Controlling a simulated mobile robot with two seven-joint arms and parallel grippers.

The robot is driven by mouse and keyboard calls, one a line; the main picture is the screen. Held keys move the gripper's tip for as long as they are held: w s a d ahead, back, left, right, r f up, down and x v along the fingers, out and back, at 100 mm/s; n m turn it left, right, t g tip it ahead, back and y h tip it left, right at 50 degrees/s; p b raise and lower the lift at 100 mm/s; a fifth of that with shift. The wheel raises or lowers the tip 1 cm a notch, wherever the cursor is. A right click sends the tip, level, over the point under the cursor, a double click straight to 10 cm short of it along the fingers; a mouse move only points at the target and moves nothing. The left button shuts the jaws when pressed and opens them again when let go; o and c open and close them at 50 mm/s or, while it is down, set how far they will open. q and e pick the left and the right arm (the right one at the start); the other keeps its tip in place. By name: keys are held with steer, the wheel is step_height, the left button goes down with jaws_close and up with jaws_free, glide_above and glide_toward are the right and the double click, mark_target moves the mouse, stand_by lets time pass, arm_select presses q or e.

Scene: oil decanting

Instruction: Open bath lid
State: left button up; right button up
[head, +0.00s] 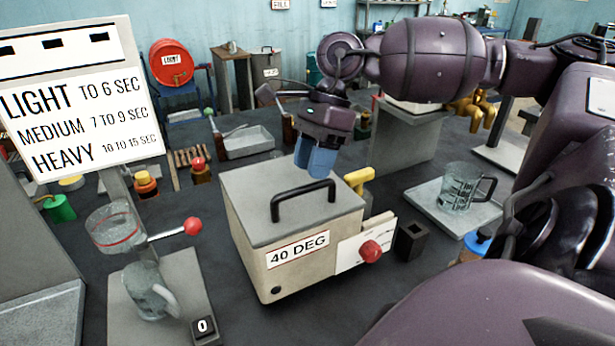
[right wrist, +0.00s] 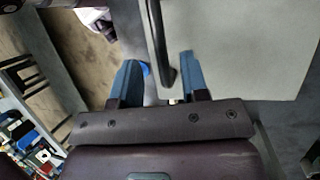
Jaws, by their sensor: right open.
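The bath is a cream box (head: 253,262) labelled "40 DEG", with a red knob (head: 370,251) on its front right. Its flat grey lid (head: 245,192) lies shut on top and also shows in the right wrist view (right wrist: 235,60). A black bar handle (head: 303,196) stands on the lid. My right gripper (head: 317,165) is above the lid's back right part, behind the handle in the head view, with blue fingers pointing down. In the right wrist view the gripper (right wrist: 159,62) is open, with the handle (right wrist: 160,45) showing between its fingers; contact cannot be told. My left gripper is out of view.
Left of the bath stand a glass vessel with a red-tipped lever (head: 192,226) and a glass jug (head: 152,292) on a plate. Another glass jug (head: 462,190) stands at right. A yellow fitting (head: 358,179) and a dark square holder (head: 410,240) flank the bath.

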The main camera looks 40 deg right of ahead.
steer(key=shift+x, duration=1.5)
jaws_close()
